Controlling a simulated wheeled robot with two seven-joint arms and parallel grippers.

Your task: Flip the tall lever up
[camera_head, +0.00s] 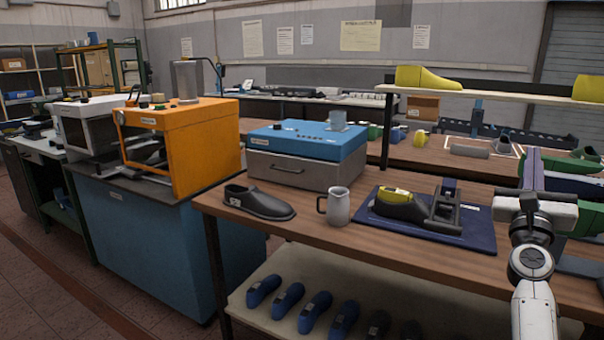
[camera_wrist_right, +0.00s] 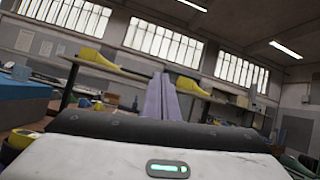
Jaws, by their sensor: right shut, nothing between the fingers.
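My right gripper (camera_head: 531,160) is at the right of the head view, with its purple fingers pointing up and together. The fingers also show shut and empty in the right wrist view (camera_wrist_right: 161,80). A dark upright lever-like frame (camera_head: 446,208) stands on a navy mat (camera_head: 478,236), left of the gripper and apart from it. A dark shoe with a yellow last (camera_head: 395,197) sits against its left side. I cannot tell for sure whether this frame is the tall lever. My left gripper is not in view.
A grey mug (camera_head: 339,207) and a dark shoe (camera_head: 259,203) stand on the wooden bench (camera_head: 300,237). Behind them is a blue-topped grey machine (camera_head: 307,157). An orange machine (camera_head: 205,148) is at left. A raised shelf (camera_head: 480,94) with yellow lasts runs behind.

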